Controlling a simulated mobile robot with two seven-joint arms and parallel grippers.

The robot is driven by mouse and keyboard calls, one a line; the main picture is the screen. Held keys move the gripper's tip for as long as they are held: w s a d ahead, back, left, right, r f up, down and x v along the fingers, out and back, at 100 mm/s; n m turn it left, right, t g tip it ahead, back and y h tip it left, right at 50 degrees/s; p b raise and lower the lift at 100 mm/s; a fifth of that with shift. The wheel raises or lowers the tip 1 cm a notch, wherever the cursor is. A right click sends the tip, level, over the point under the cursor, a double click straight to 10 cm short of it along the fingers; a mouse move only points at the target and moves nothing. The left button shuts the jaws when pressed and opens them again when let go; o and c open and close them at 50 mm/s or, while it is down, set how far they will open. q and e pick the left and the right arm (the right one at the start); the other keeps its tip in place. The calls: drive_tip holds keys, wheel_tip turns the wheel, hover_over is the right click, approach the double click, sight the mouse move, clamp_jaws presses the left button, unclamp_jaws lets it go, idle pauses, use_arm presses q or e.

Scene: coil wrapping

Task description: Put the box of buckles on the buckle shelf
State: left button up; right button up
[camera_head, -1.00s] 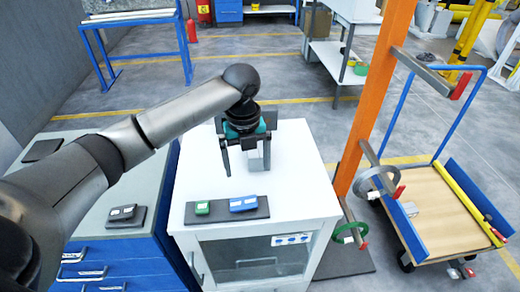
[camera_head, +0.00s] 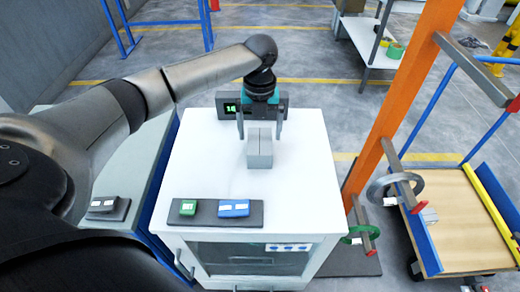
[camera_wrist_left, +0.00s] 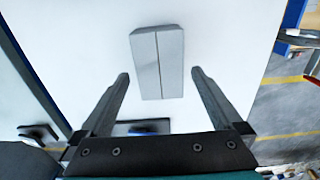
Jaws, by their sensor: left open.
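A small pale grey box (camera_head: 260,148) with a seam down its middle stands on the white cabinet top (camera_head: 210,160). It also shows in the left wrist view (camera_wrist_left: 158,62). My left gripper (camera_head: 260,136) is open and empty, pointing down at the box. In the left wrist view its two fingers (camera_wrist_left: 160,76) lie on either side of the box's near part, with a gap on both sides. I cannot tell how far the fingertips are above the cabinet top. I cannot make out which surface is the buckle shelf. My right gripper is not in view.
A display with green digits (camera_head: 229,108) stands behind the gripper. An orange post (camera_head: 400,90) and a wooden-decked cart (camera_head: 465,220) are at the right.

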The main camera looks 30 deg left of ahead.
sight(260, 140)
use_arm(q)
drive_tip(key=shift+f, duration=0.8)
wheel_tip(260, 140, down, 4)
drive_tip(key=shift+f+b, duration=0.25)
drive_tip(key=shift+b, duration=0.55)
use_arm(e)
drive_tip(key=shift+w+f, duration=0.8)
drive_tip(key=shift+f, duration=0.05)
use_arm(q)
drive_tip(key=shift+c, duration=0.2)
drive_tip(key=c, duration=0.3)
drive_tip(key=shift+r, duration=0.1)
clamp_jaws()
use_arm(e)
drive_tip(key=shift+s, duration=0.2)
